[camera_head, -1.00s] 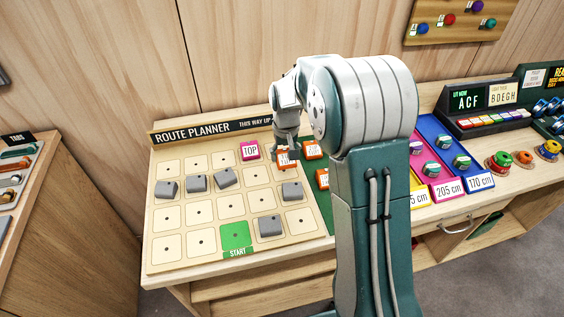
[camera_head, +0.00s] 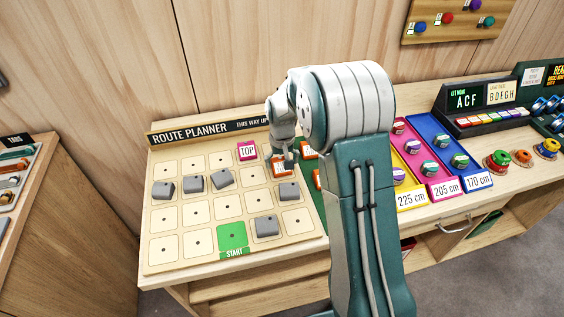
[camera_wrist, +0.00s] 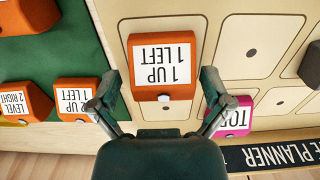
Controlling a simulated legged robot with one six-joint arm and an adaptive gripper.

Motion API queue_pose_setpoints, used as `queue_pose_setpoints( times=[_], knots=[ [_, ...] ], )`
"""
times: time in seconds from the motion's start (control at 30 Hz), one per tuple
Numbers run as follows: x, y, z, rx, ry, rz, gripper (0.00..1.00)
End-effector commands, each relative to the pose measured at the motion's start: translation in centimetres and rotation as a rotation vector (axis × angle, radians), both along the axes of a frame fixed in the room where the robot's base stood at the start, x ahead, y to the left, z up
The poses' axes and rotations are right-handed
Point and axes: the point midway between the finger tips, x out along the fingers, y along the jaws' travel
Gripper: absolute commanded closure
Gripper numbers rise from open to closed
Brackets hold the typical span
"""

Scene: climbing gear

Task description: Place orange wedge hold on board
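An orange wedge hold (camera_wrist: 162,62) labelled "1 UP 1 LEFT" rests on a square of the beige route board (camera_wrist: 215,55). It also shows in the head view (camera_head: 280,167), partly hidden by my gripper, at the board's right edge below the pink TOP hold (camera_head: 247,151). My gripper (camera_wrist: 157,86) is open. Its fingers stand apart on both sides of the wedge's near end, with gaps, and do not grip it. More orange wedges, one labelled "2 UP 1 LEFT" (camera_wrist: 76,99), lie on the green mat (camera_wrist: 62,45) beside the board.
Several grey holds (camera_head: 222,178) and the green START tile (camera_head: 233,236) occupy the board. The pink TOP hold stands close to one finger in the wrist view (camera_wrist: 236,117). Coloured trays (camera_head: 446,190) lie right of my arm. Several squares are bare.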

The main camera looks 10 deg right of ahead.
Motion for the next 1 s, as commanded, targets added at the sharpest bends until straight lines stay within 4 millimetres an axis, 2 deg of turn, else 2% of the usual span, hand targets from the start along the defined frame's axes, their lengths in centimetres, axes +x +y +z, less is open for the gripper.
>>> queue_pose_setpoints(
  times=[0.23,0.33,0.8,1.0],
  knots=[
    [0.0,0.0,0.2,0.0,-0.001,0.001,0.0],
    [0.1,0.0,1.0,0.0,-0.004,0.001,0.0],
    [0.1,0.0,10.1,0.0,-0.004,0.001,0.0],
    [0.0,0.0,12.0,0.0,-0.002,0.001,0.0]
  ],
)
